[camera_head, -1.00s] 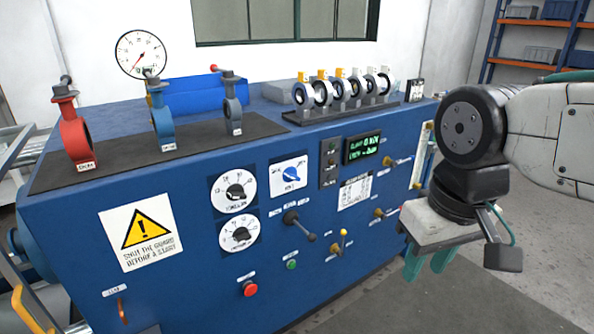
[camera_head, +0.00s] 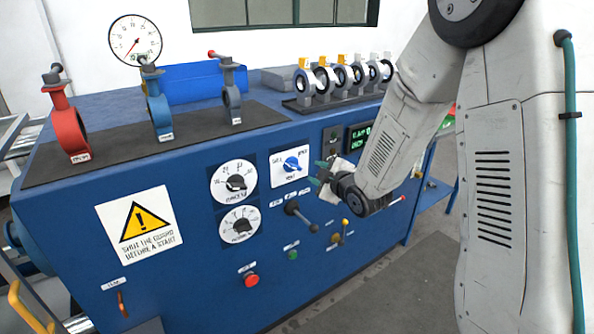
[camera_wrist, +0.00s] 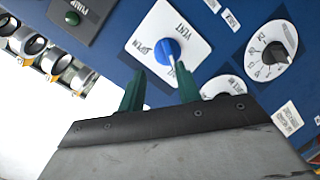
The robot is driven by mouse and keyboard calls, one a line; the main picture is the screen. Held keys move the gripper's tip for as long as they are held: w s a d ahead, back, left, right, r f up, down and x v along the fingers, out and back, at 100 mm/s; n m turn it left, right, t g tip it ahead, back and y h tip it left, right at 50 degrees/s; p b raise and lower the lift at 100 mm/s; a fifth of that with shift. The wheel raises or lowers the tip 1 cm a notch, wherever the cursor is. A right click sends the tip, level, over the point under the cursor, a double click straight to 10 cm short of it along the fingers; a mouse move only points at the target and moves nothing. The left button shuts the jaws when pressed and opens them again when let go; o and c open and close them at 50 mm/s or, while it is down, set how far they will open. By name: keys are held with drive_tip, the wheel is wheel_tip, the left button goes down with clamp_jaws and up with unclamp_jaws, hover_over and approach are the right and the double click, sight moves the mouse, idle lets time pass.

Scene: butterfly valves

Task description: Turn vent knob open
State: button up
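The vent knob (camera_head: 291,163) is a blue knob on a square white plate on the front of the blue machine. In the wrist view the knob (camera_wrist: 167,50) shows upside down, on its plate marked VENT, just past my fingertips. My gripper (camera_head: 322,177) is just right of the plate in the head view, pointing towards the panel. I cannot tell exactly which mark the knob points at.
Two white dials (camera_head: 235,184) sit left of the knob. A black lever (camera_head: 299,214), a yellow-tipped lever (camera_head: 344,228) and a red button (camera_head: 251,280) are below. Several valves stand on top.

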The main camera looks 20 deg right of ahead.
sight(296, 169)
drive_tip(key=w+a+f, duration=0.1)
drive_tip(key=w, duration=0.1)
drive_tip(key=w+a+f+n+t+y, duration=0.1)
drive_tip(key=w, duration=0.2)
drive_tip(key=w+a+f+n+t+y, duration=0.1)
drive_tip(key=w, duration=0.2)
drive_tip(key=shift+a, duration=0.4)
clamp_jaws()
